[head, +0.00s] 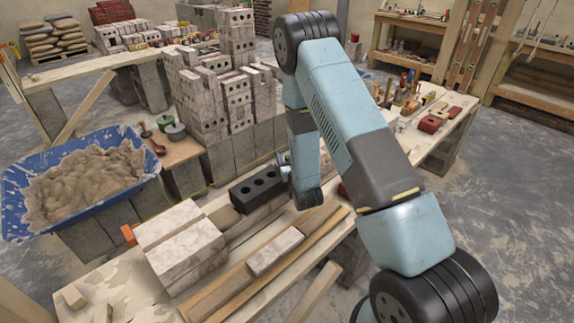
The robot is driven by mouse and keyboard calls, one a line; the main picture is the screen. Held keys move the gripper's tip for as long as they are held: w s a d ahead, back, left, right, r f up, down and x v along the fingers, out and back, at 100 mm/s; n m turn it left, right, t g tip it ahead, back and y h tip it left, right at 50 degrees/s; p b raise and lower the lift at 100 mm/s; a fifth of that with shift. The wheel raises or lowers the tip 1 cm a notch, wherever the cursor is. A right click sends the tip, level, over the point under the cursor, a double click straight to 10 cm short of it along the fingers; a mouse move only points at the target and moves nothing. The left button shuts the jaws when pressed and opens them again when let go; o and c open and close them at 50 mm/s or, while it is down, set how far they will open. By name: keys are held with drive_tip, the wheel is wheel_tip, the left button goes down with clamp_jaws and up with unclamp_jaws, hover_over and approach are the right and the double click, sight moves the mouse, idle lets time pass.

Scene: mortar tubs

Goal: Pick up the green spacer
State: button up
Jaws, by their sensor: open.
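I cannot make out a green spacer in the head view; it may be hidden behind my arm or too small to tell. My arm reaches over the near plank bench and bends down at its far end. My gripper (283,166) shows only in part there, small and partly hidden by my own wrist. It is open, just beside the right end of a black block with round holes (257,188). I see nothing held in it.
Pale blocks (182,245) and planks (262,275) lie on the near bench. A blue mortar tub (60,205) stands at left, beside small pots (176,133). Stacked grey bricks (222,95) rise behind.

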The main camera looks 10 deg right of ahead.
drive_tip(key=shift+w+a, duration=0.1)
drive_tip(key=shift+w, duration=0.45)
drive_tip(key=shift+c, duration=0.3)
clamp_jaws()
